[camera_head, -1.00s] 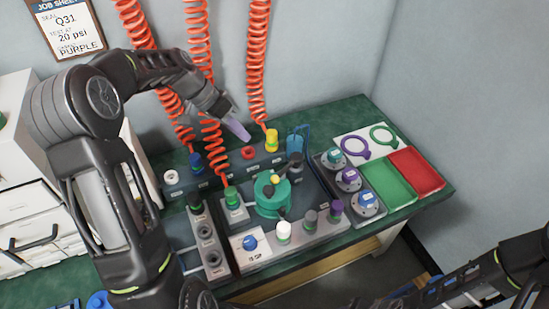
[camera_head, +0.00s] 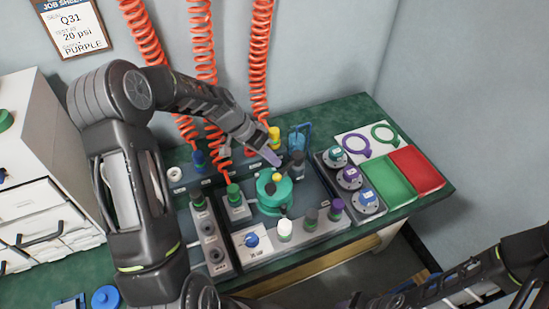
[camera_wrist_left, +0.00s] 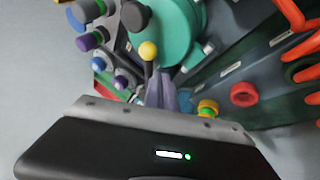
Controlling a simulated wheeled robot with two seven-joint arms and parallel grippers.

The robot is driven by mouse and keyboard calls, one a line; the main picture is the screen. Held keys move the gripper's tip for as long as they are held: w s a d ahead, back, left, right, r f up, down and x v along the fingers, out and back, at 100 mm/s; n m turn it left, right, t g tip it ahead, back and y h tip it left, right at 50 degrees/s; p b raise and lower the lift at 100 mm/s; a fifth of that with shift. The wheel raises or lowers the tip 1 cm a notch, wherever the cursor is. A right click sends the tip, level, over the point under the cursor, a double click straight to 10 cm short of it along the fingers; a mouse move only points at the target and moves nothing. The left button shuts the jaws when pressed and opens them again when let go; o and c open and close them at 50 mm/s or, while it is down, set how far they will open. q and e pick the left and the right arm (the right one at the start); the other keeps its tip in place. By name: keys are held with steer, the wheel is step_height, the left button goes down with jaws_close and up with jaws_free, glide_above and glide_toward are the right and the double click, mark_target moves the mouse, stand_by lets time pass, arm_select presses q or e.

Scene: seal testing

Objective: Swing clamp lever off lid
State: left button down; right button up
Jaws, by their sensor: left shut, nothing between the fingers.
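The teal round lid (camera_head: 266,203) of the test chamber sits mid-bench in the head view, and it fills the top of the left wrist view (camera_wrist_left: 172,28). The clamp lever's yellow ball knob (camera_head: 277,177) shows at the lid, and its dark stem shows beneath the knob (camera_wrist_left: 148,50) in the wrist view. My left gripper (camera_head: 275,160) is shut and empty, its pale purple fingertips (camera_wrist_left: 161,88) just beside the lever stem. I cannot tell whether they touch it. My right gripper is out of view; only its arm shows at lower right.
Orange coiled hoses (camera_head: 204,60) hang behind the bench. A dark-capped post (camera_head: 296,167) stands right of the fingertips. Green (camera_head: 388,184) and red (camera_head: 417,170) trays lie at the right.

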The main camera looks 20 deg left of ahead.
arm_select(q)
steer(key=shift+s+d+f, duration=0.1)
steer(key=shift+d+f, duration=0.05)
steer(key=shift+d, duration=0.2)
stand_by(0.3)
